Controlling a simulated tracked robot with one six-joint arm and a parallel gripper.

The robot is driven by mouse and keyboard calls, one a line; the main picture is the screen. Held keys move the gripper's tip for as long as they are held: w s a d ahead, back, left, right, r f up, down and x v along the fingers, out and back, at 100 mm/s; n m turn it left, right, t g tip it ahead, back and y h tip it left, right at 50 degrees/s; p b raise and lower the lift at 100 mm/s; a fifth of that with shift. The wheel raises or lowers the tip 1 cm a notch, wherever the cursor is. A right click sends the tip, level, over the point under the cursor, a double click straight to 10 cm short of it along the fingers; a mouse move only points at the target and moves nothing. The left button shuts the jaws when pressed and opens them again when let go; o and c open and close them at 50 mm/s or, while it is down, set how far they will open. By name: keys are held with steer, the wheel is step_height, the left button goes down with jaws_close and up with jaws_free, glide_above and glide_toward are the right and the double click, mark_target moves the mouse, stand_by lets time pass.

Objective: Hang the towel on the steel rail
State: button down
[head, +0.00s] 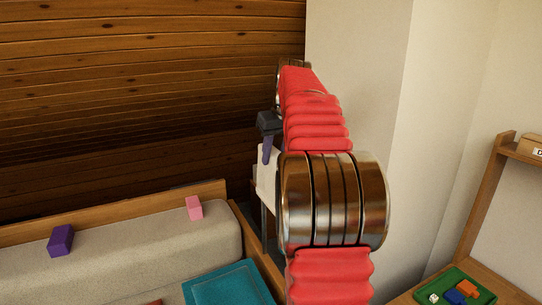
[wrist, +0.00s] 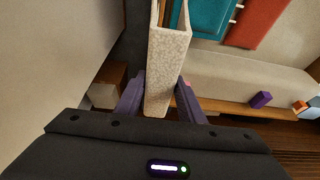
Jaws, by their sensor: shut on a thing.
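The pale, speckled towel (wrist: 164,75) is between the purple fingers of my gripper (wrist: 160,94) in the wrist view. My gripper is shut on it. The towel looks folded, with two layers and a narrow gap between them at the top of that picture. In the head view the towel (head: 265,177) hangs below my gripper (head: 267,150), partly hidden behind my red arm. I cannot make out the steel rail for certain in either view; my arm covers much of the area around the towel.
A pale cushioned bench (head: 120,262) with a wooden edge carries a purple block (head: 60,240) and a pink block (head: 194,208). A teal item (head: 228,284) lies in front. A green tray (head: 482,300) holds several small blocks at the lower right. A wooden wall (head: 150,90) stands behind.

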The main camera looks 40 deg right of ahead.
steer(key=shift+s+d+f, duration=0.15)
steer(key=shift+d+f, duration=0.3)
steer(key=shift+f, duration=2.8)
steer(key=shift+s+d+f, duration=0.1)
steer(key=shift+d+f, duration=0.35)
steer(key=shift+f, duration=2.75)
steer(key=shift+s+d+f, duration=0.15)
steer(key=shift+d+f, duration=0.3)
steer(key=shift+f, duration=2.8)
steer(key=c, duration=1.1)
jaws_free()
steer(key=shift+r, duration=0.15)
steer(key=v, duration=1.3)
steer(key=shift+s+r, duration=0.15)
steer(key=shift+r, duration=0.15)
